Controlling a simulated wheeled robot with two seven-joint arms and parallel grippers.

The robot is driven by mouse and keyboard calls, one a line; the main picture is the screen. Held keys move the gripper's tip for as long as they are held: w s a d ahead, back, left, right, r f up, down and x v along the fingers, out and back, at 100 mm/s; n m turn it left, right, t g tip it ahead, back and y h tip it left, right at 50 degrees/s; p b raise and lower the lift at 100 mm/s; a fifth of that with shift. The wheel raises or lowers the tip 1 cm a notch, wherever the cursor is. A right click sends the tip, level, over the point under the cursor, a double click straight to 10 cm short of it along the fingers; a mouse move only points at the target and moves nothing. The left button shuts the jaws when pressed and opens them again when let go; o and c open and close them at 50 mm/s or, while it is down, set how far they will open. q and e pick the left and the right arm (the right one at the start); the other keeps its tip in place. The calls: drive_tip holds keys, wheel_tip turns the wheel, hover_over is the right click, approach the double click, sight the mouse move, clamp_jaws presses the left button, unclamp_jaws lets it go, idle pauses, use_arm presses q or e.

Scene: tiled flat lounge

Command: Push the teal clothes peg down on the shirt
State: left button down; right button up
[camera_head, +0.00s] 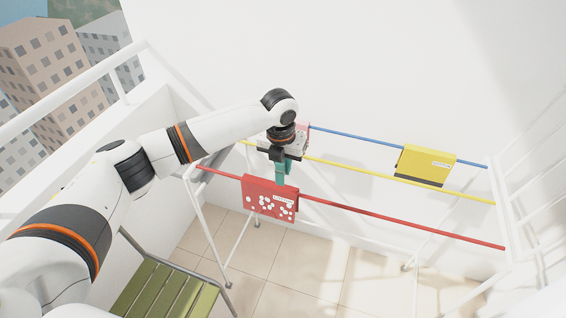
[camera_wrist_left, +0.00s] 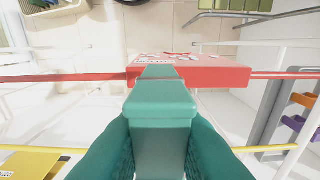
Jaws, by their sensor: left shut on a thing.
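The red shirt (camera_head: 270,200) with white spots hangs folded over the red line (camera_head: 400,222). It also shows in the left wrist view (camera_wrist_left: 218,76). My left gripper (camera_head: 281,168) points down just above the shirt's top edge, shut on the teal clothes peg (camera_head: 280,178). In the left wrist view the peg (camera_wrist_left: 162,105) stands between the two teal fingers, with its far end overlapping the shirt's top at the line. I cannot tell how far the peg's legs straddle the cloth. My right gripper is in neither view.
A yellow folded cloth (camera_head: 426,162) hangs to the right on the rack. A pink cloth (camera_head: 303,130) is partly hidden behind my gripper. Yellow (camera_head: 345,166) and blue (camera_head: 370,139) lines run behind the red one. A green slatted seat (camera_head: 165,292) stands at lower left.

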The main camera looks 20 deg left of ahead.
sight(283, 188)
use_arm(q)
drive_tip(key=shift+f+b, duration=1.25)
drive_tip(key=shift+f, duration=0.05)
drive_tip(key=shift+f+b, duration=0.5)
drive_tip(key=shift+f, duration=1.55)
drive_tip(key=c, duration=1.2)
unclamp_jaws()
drive_tip(key=shift+s, duration=0.1)
